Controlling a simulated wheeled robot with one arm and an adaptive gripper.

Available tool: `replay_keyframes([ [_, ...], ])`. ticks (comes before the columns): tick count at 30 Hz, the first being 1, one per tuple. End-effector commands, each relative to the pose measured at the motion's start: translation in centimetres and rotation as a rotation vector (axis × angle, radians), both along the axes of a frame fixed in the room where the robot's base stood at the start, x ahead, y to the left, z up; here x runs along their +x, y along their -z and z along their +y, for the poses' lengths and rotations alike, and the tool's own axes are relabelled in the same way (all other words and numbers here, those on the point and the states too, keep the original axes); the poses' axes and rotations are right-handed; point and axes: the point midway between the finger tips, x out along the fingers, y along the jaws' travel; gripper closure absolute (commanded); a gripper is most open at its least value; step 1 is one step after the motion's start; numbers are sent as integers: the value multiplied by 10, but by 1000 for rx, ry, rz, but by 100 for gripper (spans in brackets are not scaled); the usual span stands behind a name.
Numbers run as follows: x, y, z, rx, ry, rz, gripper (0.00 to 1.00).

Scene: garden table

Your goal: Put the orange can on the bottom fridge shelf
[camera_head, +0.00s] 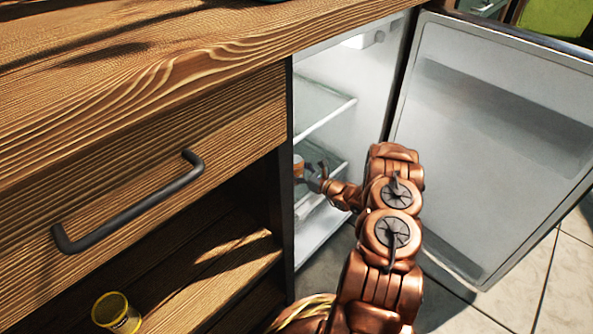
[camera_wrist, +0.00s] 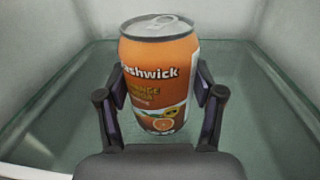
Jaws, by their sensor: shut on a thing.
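The orange can (camera_wrist: 158,75) stands upright between the fingers of my gripper (camera_wrist: 160,105), which is shut on it. In the wrist view the can is over a glass shelf (camera_wrist: 60,105) inside the fridge; I cannot tell whether its base touches the glass. In the head view my gripper (camera_head: 314,178) reaches into the open fridge (camera_head: 345,80), and a small part of the can (camera_head: 298,166) shows at the fridge's left edge. The gripper is at the level of a lower glass shelf (camera_head: 325,184), below an upper shelf (camera_head: 325,117). The can's lower back is hidden.
The fridge door (camera_head: 480,150) stands wide open to the right of my arm. A wooden counter with a drawer (camera_head: 140,150) is close on the left. The glass around the can looks clear.

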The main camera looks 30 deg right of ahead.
Motion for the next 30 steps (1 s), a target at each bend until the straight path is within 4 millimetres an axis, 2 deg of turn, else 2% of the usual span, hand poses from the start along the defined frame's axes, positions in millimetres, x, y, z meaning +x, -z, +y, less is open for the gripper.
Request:
replay_keyframes([
  [2,0,1,0,1,0,-1,84],
  [3,0,1,0,0,0,-1,29],
  [9,0,2,0,0,0,0,8],
  [23,0,-1,0,-1,-1,0,8],
  [30,-28,-4,-10,2,4,1,8],
])
